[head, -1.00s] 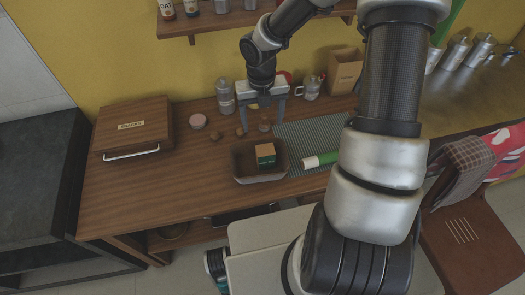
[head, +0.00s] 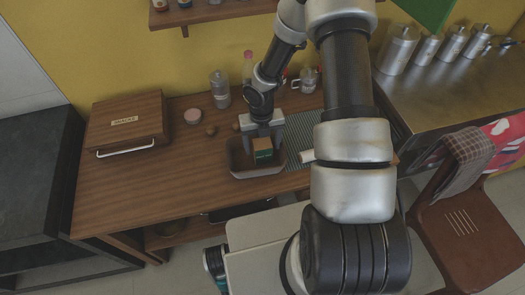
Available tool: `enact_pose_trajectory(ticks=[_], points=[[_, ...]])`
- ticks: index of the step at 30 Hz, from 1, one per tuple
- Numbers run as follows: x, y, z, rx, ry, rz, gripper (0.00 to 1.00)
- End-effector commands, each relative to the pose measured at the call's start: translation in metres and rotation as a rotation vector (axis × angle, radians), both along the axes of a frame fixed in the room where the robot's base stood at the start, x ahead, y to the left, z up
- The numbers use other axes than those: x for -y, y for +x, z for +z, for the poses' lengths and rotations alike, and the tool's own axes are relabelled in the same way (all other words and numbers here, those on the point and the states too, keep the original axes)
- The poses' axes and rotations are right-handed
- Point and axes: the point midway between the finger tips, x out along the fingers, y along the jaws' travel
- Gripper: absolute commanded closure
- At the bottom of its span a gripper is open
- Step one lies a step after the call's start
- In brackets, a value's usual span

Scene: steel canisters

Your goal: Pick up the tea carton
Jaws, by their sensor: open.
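The tea carton (head: 262,154) is a small box with a brown top and a dark green front. The jaws are open. Whether the fingers touch the carton cannot be told at this size. The far side of the carton is hidden behind the gripper.
The counter's front left is clear.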

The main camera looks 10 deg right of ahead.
Motion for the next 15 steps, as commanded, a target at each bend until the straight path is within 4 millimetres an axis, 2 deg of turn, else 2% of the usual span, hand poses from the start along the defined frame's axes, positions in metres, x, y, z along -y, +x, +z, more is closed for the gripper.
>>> enact_pose_trajectory(ticks=[3,10,11,15], points=[[0.0000,-0.0004,-0.0106,-0.001,-0.001,0.001,0.30],[0.0002,0.0002,-0.0114,0.000,0.000,0.000,0.30],[0.0001,0.0002,-0.0113,0.000,0.000,0.000,0.33],[0.0002,0.0002,-0.0112,0.000,0.000,0.000,0.57]])
